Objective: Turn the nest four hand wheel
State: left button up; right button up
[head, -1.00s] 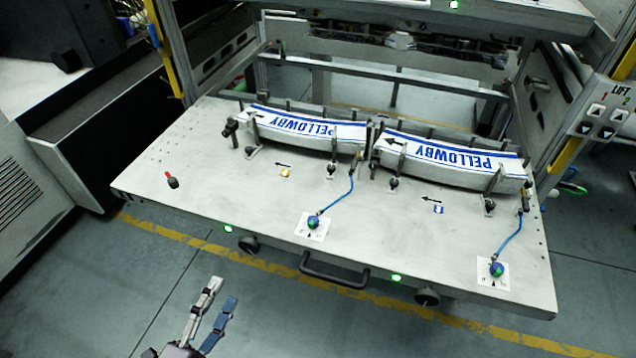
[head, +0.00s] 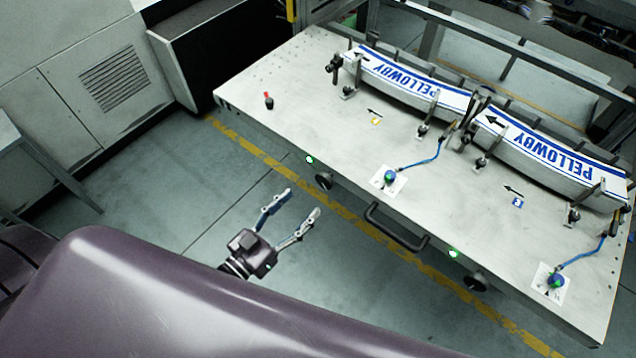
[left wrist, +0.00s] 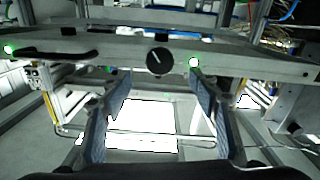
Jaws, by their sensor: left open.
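Two black hand wheels sit on the table's front edge in the head view. The left wheel (head: 323,182) is below the nest with the yellow tag (head: 376,121); the right wheel (head: 476,283) is below the nest with the blue tag (head: 517,202). The yellow tag's number is too small to read. My left gripper (head: 302,202) is open and empty, its fingers pointing at the left wheel, apart from it. In the left wrist view, a black wheel (left wrist: 158,61) with a pale mark shows beyond and between the open fingers (left wrist: 160,82). My right gripper is not in view.
A dark bar handle (head: 397,228) sticks out between the wheels. Green lamps (head: 309,160) are beside the wheels. The grey table (head: 290,100) carries two curved PELLOWBY pieces, blue-green knobs with blue hoses, and a small red-tipped lever (head: 268,101). The floor before the table is clear.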

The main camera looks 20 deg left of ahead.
aim_at(322, 183)
pick_arm(q)
jog(key=shift+p+x, duration=0.4)
jog(key=shift+x, duration=3.5)
jog(key=shift+c, duration=0.5)
jog(key=c, duration=1.1)
